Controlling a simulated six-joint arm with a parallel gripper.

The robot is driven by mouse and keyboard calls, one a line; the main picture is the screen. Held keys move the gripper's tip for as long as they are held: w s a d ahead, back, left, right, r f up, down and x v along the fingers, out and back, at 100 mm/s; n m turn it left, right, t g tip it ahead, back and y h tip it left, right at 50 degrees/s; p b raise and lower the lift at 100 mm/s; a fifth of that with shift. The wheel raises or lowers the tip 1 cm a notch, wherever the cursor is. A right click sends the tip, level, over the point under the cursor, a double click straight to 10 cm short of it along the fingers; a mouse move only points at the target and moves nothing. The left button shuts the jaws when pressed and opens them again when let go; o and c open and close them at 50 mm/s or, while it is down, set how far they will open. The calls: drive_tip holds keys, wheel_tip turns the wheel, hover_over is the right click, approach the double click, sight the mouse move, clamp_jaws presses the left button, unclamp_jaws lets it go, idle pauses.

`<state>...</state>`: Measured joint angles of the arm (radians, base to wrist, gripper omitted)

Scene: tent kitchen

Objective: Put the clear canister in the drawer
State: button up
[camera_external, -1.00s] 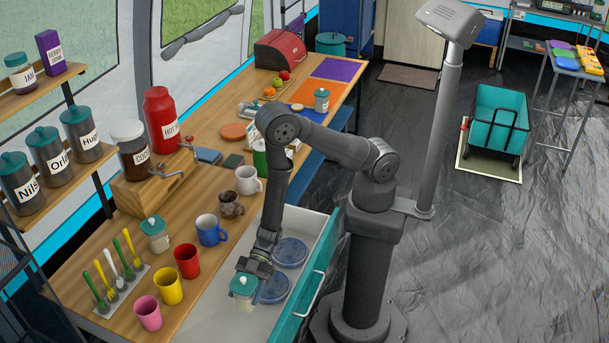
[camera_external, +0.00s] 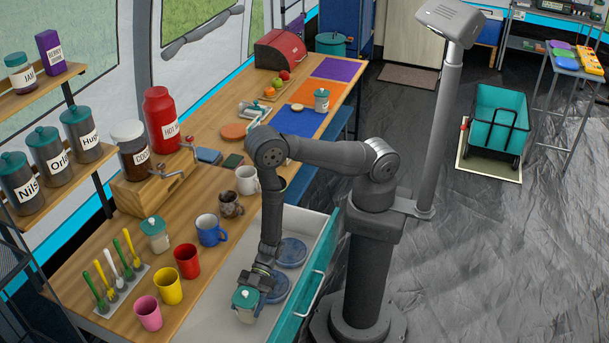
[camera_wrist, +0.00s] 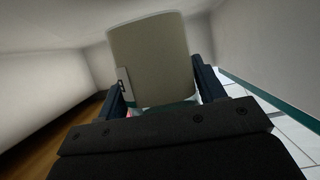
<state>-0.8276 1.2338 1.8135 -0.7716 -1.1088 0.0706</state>
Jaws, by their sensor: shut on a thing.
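The clear canister (camera_external: 245,304) has a teal lid and pale contents. It is inside the open white drawer (camera_external: 208,322), near the drawer's near end. My gripper (camera_external: 251,287) is shut on the canister, and in the wrist view the canister (camera_wrist: 152,58) fills the space between the two fingers (camera_wrist: 158,90). I cannot tell whether its base touches the drawer floor. A second similar teal-lidded canister (camera_external: 155,235) stands on the counter, and another (camera_external: 321,100) stands further back.
Blue round dishes (camera_external: 291,251) lie in the drawer behind my gripper. A yellow cup (camera_external: 168,287), a red cup (camera_external: 187,262) and a blue mug (camera_external: 210,231) stand on the counter close by. The teal drawer front (camera_external: 300,312) bounds the right side.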

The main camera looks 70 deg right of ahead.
drive_tip(key=shift+f, duration=0.55)
drive_tip(key=o, duration=1.3)
drive_tip(key=shift+r, duration=0.45)
drive_tip(key=v, duration=1.2)
drive_tip(key=shift+r, duration=0.1)
